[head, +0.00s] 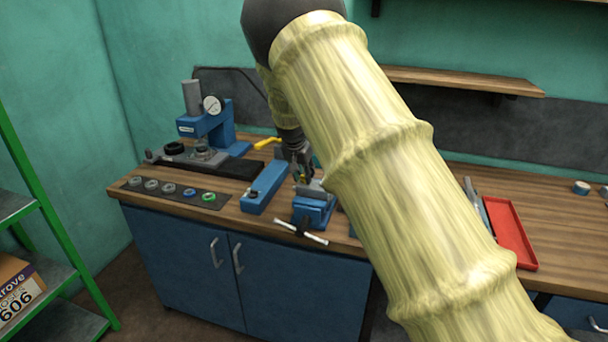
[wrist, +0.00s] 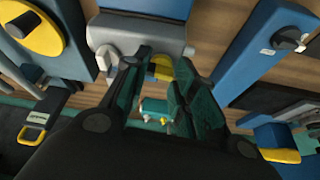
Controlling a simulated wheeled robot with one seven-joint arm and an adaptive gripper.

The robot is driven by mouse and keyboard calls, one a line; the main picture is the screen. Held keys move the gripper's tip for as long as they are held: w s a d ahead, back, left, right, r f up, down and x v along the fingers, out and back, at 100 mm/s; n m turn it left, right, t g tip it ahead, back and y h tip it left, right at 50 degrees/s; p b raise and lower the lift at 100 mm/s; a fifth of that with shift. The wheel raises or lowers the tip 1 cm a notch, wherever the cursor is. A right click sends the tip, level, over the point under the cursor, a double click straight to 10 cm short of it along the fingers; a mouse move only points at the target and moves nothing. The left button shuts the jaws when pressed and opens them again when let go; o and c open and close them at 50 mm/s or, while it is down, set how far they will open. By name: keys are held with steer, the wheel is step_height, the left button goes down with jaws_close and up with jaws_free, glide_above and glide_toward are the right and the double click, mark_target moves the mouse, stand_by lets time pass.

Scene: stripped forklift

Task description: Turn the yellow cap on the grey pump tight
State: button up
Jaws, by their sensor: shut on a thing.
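In the wrist view, a yellow piece (wrist: 160,68), taken to be the cap, shows between the fingertips of my gripper (wrist: 163,62). It lies against a grey body (wrist: 130,32), taken to be the pump. My gripper is shut on the yellow piece; its fingers hide much of it. In the head view, my gripper (head: 302,175) points down at the blue vise (head: 312,212) on the bench. My arm hides part of that area. I cannot tell from these frames how far the cap is turned.
A long blue block (head: 265,186) lies left of the vise on the wooden bench (head: 130,189). A blue press (head: 207,130) with a dial stands at the back left. Several rings lie on a dark mat (head: 175,192). A red tray (head: 510,235) lies to the right.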

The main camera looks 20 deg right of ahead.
steer(key=shift+m, duration=0.3)
steer(key=o, duration=1)
steer(key=shift+o, duration=0.2)
steer(key=v, duration=1.2)
steer(key=shift+a, duration=0.15)
steer(key=shift+w, duration=0.2)
